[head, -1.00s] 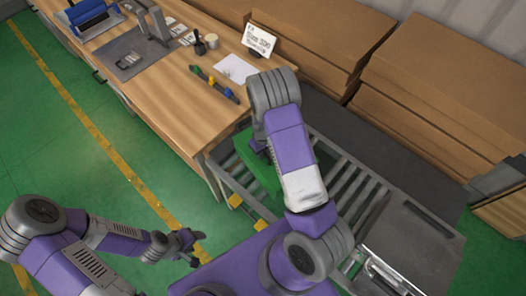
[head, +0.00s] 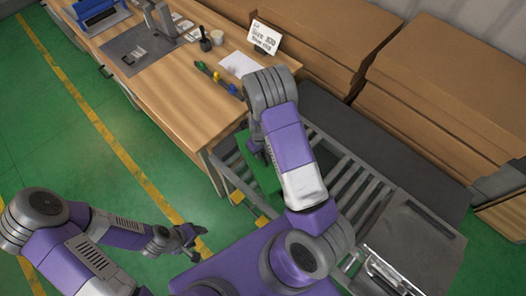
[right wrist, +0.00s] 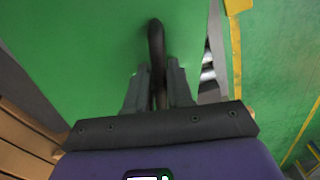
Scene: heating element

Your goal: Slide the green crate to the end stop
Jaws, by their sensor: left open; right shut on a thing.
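The green crate (head: 262,174) sits on the grey roller conveyor (head: 350,182), at the end by the wooden bench. My right arm hides much of it in the head view. In the right wrist view its green surface (right wrist: 80,50) fills the left and middle. My right gripper (right wrist: 158,75) is shut on the crate's dark handle (right wrist: 156,38). My left gripper (head: 188,240) is open and empty, left of the conveyor and apart from the crate. Yellow pieces (head: 237,197) show along the conveyor's near edge; I cannot tell whether one is the end stop.
The wooden bench (head: 170,85) stands at the upper left with tools, a cup and a sign (head: 264,37). Cardboard boxes (head: 440,70) are stacked behind the conveyor. A metal unit (head: 410,240) stands at its right end. Green floor (head: 60,150) is clear at left.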

